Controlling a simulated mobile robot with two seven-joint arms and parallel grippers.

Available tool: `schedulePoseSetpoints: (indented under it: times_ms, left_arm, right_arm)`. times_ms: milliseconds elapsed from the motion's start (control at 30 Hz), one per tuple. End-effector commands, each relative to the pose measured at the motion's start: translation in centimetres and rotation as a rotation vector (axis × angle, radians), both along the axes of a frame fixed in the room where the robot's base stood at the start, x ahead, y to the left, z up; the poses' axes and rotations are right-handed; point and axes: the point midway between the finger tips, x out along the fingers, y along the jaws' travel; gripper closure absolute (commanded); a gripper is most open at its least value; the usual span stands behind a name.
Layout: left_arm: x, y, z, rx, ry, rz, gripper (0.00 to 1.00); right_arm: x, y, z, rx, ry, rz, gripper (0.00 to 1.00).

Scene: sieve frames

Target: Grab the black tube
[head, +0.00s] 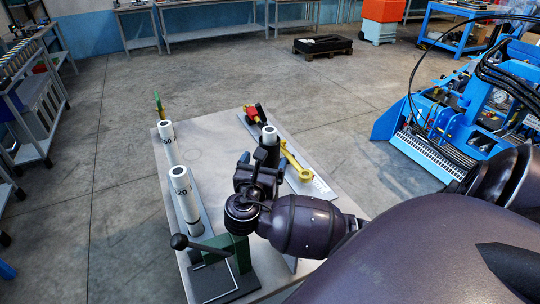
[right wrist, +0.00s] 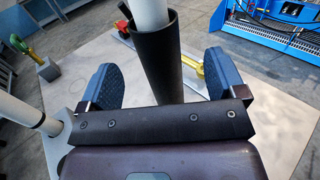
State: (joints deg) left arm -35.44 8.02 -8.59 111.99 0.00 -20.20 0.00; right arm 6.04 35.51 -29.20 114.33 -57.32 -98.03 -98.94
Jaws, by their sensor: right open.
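The black tube (head: 267,153) stands upright on the table, with a white cylinder (head: 269,132) rising out of its top. In the right wrist view the black tube (right wrist: 160,62) stands between the two blue finger pads, with a gap on each side. My right gripper (head: 260,168) is open and reaches the tube from the near side; in the right wrist view it (right wrist: 160,82) touches nothing that I can make out. The lower part of the tube is hidden behind the gripper's body. My left gripper is not in view.
The grey table (head: 215,120) holds a white cylinder marked 50 (head: 167,135), one marked 20 (head: 186,195), a yellow tool (head: 294,160), a red object (head: 251,113) and a green lever press (head: 238,252). Clear tabletop lies left of the tube.

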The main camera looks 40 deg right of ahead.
Motion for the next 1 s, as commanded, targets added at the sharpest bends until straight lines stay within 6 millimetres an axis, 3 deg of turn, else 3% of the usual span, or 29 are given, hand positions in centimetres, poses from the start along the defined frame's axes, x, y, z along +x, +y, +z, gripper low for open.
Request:
schedulePoseSetpoints:
  times_ms: [367, 733, 1000]
  left_arm:
    - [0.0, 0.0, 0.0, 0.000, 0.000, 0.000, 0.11]
    - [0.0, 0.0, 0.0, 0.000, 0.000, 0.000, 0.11]
    - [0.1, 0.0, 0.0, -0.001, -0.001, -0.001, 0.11]
  right_arm:
    - [1.4, -2.2, 0.2, 0.000, -0.001, 0.000, 0.11]
    - [4.0, -5.7, 0.8, 0.000, -0.001, 0.000, 0.11]
    - [4.2, -5.9, 0.8, 0.002, -0.001, 0.000, 0.14]
